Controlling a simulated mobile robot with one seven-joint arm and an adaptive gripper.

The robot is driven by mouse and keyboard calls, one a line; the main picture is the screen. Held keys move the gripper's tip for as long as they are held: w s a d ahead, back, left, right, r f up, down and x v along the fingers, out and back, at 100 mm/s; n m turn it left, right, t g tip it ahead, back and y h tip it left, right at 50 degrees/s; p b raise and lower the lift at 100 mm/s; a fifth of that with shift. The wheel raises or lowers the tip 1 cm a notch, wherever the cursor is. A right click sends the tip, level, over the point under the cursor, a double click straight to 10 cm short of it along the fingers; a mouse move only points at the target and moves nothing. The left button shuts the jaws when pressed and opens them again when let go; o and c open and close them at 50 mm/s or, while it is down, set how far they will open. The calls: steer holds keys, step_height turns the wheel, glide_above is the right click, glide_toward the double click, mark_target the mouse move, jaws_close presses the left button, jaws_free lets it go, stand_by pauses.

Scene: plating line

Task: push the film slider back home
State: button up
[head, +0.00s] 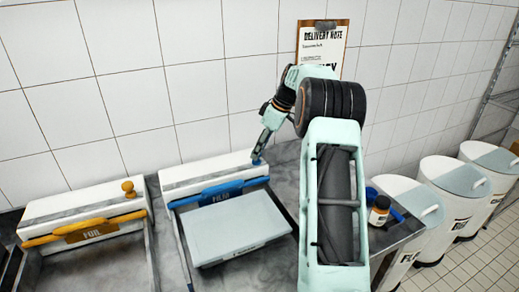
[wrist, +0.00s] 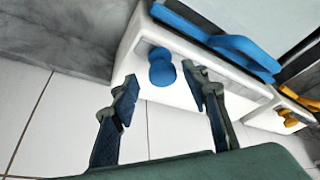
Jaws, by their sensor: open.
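The film dispenser (head: 205,172) is a long white box with a blue bar and a blue label along its front. The film slider (head: 257,161), a blue knob, sits at the box's right end. My gripper (head: 260,152) is open and points down at the knob. In the wrist view, the knob (wrist: 162,72) shows between the fingertips of my gripper (wrist: 160,82), with a gap on both sides. Whether the fingers reach down around it or stop just above it, I cannot tell.
A foil dispenser (head: 70,208) with an orange knob (head: 128,188) stands to the left. A pale blue slab (head: 235,228) lies in front of the film box. The tiled wall is close behind.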

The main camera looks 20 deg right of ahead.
steer(key=v, duration=1.1)
steer(key=shift+r, duration=0.2)
